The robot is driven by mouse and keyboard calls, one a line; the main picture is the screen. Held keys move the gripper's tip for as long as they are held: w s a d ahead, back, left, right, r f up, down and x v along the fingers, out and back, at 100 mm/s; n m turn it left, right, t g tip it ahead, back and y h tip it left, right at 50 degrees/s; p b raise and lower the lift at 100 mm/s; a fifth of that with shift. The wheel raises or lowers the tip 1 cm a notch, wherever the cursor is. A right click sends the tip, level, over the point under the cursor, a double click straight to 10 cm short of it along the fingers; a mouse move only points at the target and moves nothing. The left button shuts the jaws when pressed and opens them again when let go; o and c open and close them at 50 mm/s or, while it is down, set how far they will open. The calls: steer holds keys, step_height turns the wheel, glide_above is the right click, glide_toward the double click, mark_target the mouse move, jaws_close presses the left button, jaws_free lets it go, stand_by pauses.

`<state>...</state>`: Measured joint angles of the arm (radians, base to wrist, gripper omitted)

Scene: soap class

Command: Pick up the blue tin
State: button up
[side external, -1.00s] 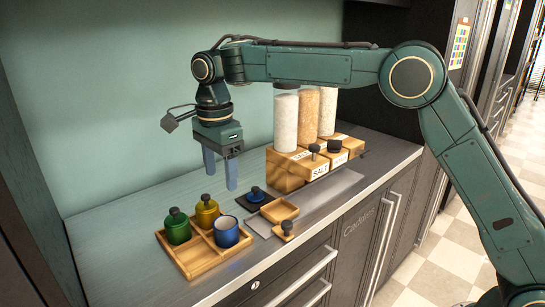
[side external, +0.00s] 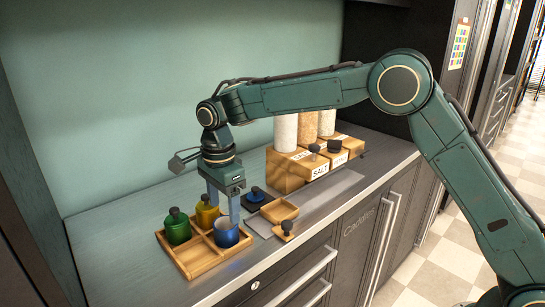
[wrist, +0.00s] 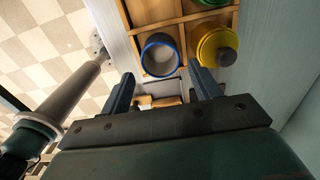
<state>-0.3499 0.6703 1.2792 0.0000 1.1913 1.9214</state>
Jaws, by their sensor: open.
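The blue tin (side external: 225,240) stands upright and lidless in the front right compartment of a wooden divided tray (side external: 199,265). Its round open top also shows in the wrist view (wrist: 160,57), just beyond the fingertips. My gripper (side external: 224,208) is open and empty, pointing down, low over the tray by the tin. In the wrist view the gripper's two fingers (wrist: 160,73) are spread wider than the tin and roughly in line with its sides. In the side view one finger overlaps the tin's rim; I cannot tell whether it touches.
A yellow tin (side external: 207,214) and a green tin (side external: 177,230) stand close by in the same tray. A blue lid (side external: 256,194) lies on a dark square plate. A small wooden dish (side external: 280,210) and tall jars on a wooden rack (side external: 288,172) stand to the right.

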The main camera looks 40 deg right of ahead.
mark_target(225, 218)
steer(key=shift+f, duration=2.35)
steer(key=shift+c, duration=0.4)
steer(key=c, duration=0.8)
steer(key=shift+r, duration=0.15)
step_height(225, 218, up, 20)
steer(key=shift+f, duration=0.1)
